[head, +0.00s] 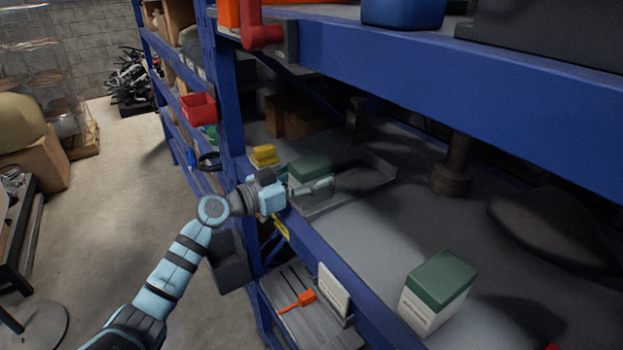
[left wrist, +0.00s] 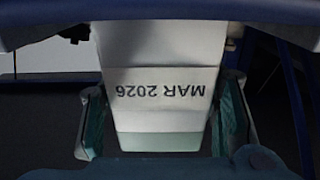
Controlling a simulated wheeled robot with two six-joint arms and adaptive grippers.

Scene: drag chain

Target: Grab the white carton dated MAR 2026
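A white carton (left wrist: 160,92) printed MAR 2026 fills the middle of the left wrist view, its text upside down there, with a pale green band at its lower end. In the head view a green-topped carton (head: 311,168) stands on the shelf at my left gripper (head: 308,188), which partly hides it. In the left wrist view the fingers of my left gripper (left wrist: 160,125) stand on both sides of the carton, close to it, with narrow dark gaps near its lower end. Firm contact does not show. A second green-topped white carton (head: 437,290) stands at the shelf's front right. My right gripper is out of view.
The blue shelf edge (head: 335,262) runs below my gripper, and an upper blue beam (head: 440,85) hangs above. A low grey tray (head: 375,170) and yellow blocks (head: 264,155) lie near the left carton. The shelf between the two cartons is clear.

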